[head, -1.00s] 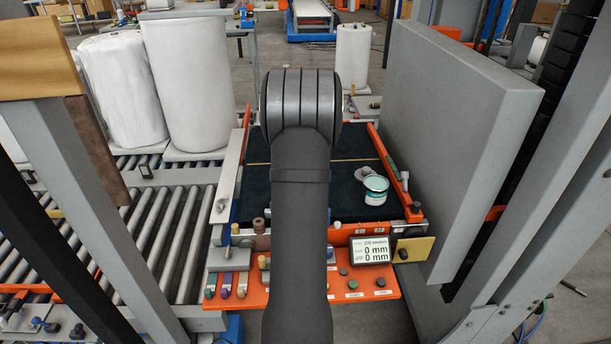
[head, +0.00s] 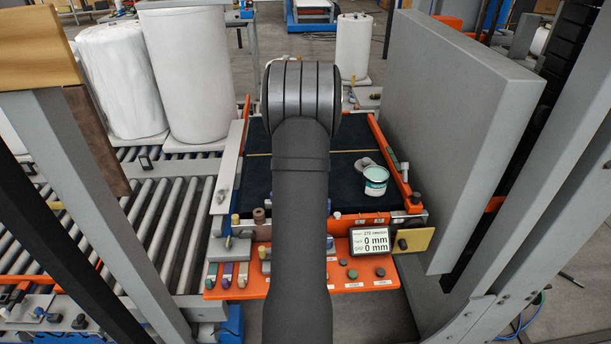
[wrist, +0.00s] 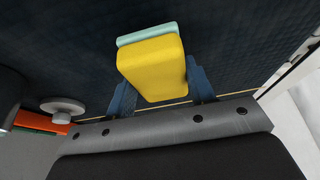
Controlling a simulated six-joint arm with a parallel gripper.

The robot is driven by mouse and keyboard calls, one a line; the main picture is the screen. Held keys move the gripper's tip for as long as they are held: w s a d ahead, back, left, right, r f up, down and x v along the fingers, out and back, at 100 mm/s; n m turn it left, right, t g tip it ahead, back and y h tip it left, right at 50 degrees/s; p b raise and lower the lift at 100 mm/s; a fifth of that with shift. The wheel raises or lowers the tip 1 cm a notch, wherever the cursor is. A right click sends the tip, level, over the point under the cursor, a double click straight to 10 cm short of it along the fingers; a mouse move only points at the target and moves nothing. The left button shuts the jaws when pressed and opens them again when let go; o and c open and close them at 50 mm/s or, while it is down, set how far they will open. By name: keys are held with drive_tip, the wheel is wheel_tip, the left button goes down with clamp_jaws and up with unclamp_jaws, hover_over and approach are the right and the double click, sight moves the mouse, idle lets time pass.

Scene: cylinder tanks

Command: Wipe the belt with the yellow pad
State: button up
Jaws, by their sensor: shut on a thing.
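The yellow pad (wrist: 152,66), with a pale teal layer along its far edge, is held in my gripper (wrist: 160,88). Blue fingers stand on both sides of it, shut on it. The dark belt (wrist: 60,60) fills the view behind the pad. I cannot tell whether the pad touches the belt. In the head view the belt (head: 350,140) lies flat, with a thin yellow line across it. My arm covers its middle and hides the gripper and pad there.
An orange control panel (head: 355,278) with a display (head: 370,241) is at the front. A grey slab (head: 460,130) stands on the right, rollers (head: 165,225) and white rolls (head: 185,75) on the left.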

drive_tip(key=shift+f, duration=0.65)
drive_tip(key=shift+a+r, duration=0.1)
drive_tip(key=shift+a, duration=0.9)
drive_tip(key=shift+o, duration=1.3)
drive_tip(key=shift+c, duration=1.3)
drive_tip(key=shift+d, duration=2.15)
